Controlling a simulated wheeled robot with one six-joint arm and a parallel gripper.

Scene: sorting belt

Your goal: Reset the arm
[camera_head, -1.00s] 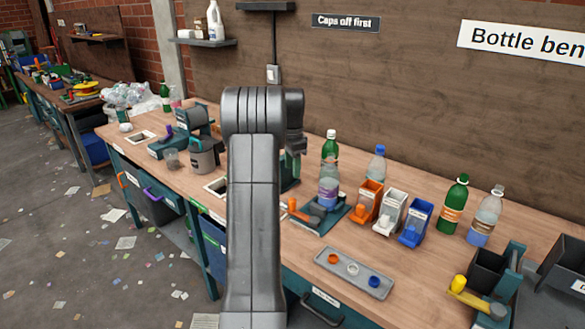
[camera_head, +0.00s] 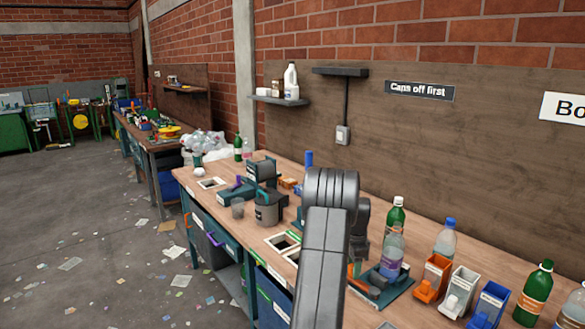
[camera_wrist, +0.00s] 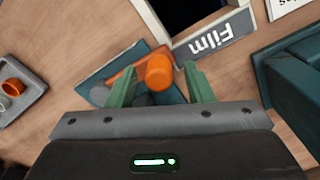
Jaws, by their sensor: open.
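My gripper (camera_wrist: 161,88) is open in the wrist view, its two green fingers apart. An orange knob and lever (camera_wrist: 158,72) on a teal plate (camera_wrist: 92,85) show between and beyond the fingers; I cannot tell how far below they are. Nothing is seen gripped. In the head view my grey arm reaches over the bench (camera_head: 410,310), and its bulky wrist hides most of the gripper. The teal fixture (camera_head: 398,286) there has a clear bottle with a purple label (camera_head: 391,258) at it, just right of my arm.
A grey pot (camera_head: 267,208) stands left. A Film label (camera_wrist: 212,37) borders a bench opening.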

